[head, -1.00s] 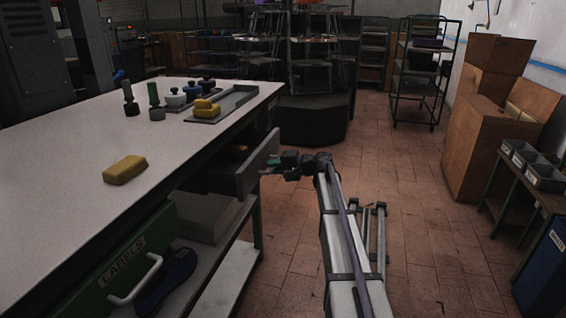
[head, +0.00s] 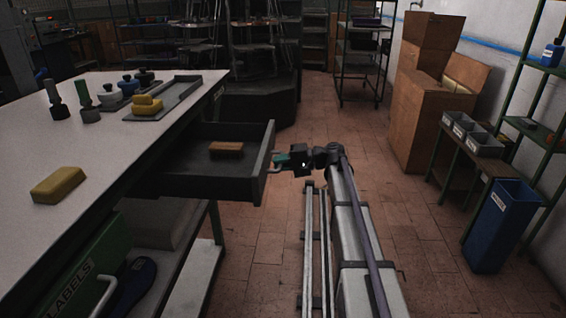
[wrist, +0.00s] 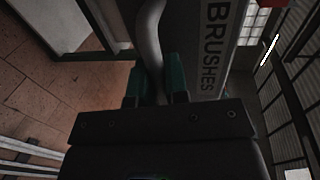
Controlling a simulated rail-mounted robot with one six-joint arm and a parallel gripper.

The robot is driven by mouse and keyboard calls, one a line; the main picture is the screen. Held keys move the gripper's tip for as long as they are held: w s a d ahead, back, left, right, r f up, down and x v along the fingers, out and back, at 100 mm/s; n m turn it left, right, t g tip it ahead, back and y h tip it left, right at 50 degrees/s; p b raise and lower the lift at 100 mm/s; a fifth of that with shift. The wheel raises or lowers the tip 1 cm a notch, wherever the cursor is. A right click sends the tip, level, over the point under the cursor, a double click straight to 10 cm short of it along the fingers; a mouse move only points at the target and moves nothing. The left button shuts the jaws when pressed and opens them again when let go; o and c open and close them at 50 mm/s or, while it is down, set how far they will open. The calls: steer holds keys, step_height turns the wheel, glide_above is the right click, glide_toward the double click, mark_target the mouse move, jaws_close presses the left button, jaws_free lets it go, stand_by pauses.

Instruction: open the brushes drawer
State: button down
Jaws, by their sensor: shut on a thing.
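The brushes drawer (head: 215,186) is a dark grey drawer under the white table, pulled well out to the right. A brown brush (head: 226,148) lies inside it. In the wrist view its front (wrist: 205,50) carries the label BRUSHES. The drawer's handle (wrist: 149,40) is a pale curved bar in front of the label. My gripper (head: 283,160) is at the drawer front; in the wrist view its green fingers (wrist: 158,86) are shut on the handle, one on each side.
The white table (head: 110,140) bears yellow blocks (head: 60,185), stampers and a grey tray (head: 180,98). A bench with grey bins (head: 470,135) and a blue bin (head: 500,225) stand right. The tiled floor (head: 400,220) between is open.

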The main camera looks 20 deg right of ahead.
steer(key=c, duration=1.1)
jaws_free()
steer(key=shift+c, duration=0.2)
steer(key=p+v, duration=0.2)
steer(key=v, duration=0.8)
steer(key=shift+s+d, duration=0.2)
steer(key=shift+d, duration=0.15)
